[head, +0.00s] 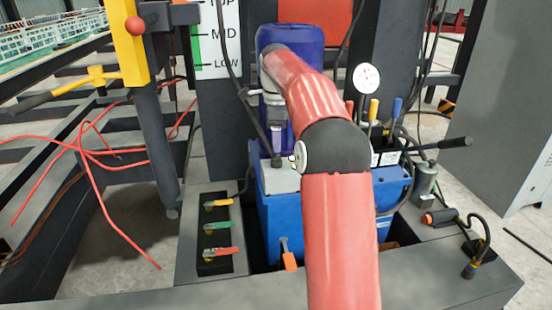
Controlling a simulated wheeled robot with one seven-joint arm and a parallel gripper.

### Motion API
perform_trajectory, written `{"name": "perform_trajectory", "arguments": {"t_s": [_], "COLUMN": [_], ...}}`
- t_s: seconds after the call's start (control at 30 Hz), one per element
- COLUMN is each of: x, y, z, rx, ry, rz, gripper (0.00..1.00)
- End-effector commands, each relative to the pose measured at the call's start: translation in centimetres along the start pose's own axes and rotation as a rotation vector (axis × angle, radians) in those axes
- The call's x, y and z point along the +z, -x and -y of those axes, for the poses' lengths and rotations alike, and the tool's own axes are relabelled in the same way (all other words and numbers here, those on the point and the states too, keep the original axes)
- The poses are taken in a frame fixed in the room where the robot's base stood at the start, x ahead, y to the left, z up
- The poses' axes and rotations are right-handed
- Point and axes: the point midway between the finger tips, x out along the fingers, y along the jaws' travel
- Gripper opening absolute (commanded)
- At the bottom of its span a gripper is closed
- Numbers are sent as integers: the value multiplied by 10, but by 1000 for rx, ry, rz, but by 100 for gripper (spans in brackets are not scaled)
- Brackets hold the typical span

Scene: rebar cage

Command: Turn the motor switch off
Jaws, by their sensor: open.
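The blue motor (290,38) stands upright at the picture's middle, above a blue tank (262,222). A light grey box (279,180) sits on the tank's top, just left of my arm's elbow. A black cable end meets the box, and a small pale yellow part (293,159) shows at its right edge. I cannot tell for certain whether this box is the motor switch, or its position. My red arm rises from the bottom, bends at the dark elbow and reaches up-left across the motor. My arm hides part of the motor and tank.
A pressure gauge (367,78) and several hand levers stand right of the arm. Small valves with yellow, green and red handles (217,252) sit on the left plate. An orange handle (289,261) is low on the tank. Red hoses (105,165) and dark beams lie left.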

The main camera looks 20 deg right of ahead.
Motion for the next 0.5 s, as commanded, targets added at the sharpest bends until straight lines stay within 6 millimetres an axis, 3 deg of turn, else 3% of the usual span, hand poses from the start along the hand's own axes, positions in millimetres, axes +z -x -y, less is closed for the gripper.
{"name": "perform_trajectory", "arguments": {"t_s": [0.3, 0.5], "x": [0, 0], "y": [-52, -68], "z": [-1, -1], "rx": [1, 0], "ry": [2, 3], "rz": [1, 0], "gripper": [53, 53]}}
